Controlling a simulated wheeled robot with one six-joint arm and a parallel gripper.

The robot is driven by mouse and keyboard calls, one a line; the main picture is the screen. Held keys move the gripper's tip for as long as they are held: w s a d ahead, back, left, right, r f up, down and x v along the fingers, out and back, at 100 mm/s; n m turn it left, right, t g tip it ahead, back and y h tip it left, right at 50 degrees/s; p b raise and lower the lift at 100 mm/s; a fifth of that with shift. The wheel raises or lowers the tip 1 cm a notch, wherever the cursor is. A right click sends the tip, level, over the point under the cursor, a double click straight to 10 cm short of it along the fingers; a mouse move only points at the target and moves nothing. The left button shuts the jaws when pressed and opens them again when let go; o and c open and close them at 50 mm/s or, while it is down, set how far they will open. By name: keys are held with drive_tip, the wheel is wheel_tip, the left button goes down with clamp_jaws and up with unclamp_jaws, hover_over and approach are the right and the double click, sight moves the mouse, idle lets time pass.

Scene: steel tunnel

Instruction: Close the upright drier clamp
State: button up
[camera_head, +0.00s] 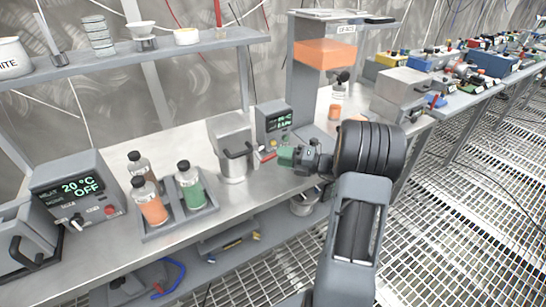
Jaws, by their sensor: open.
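My gripper (290,157) reaches in from the right, just in front of the control box. It is open, with a green piece at its tip. Its fingers are too small to make out clearly, and contact cannot be told.
A tray (180,222) with several capped bottles stands left of the vessel. A heater box (80,190) reading 20 °C OFF is farther left. A shelf (130,57) runs above. A grey post (303,85) with an orange panel (325,53) rises behind my gripper.

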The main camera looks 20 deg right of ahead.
sight(273, 154)
drive_tip(key=shift+x, duration=1.75)
clamp_jaws()
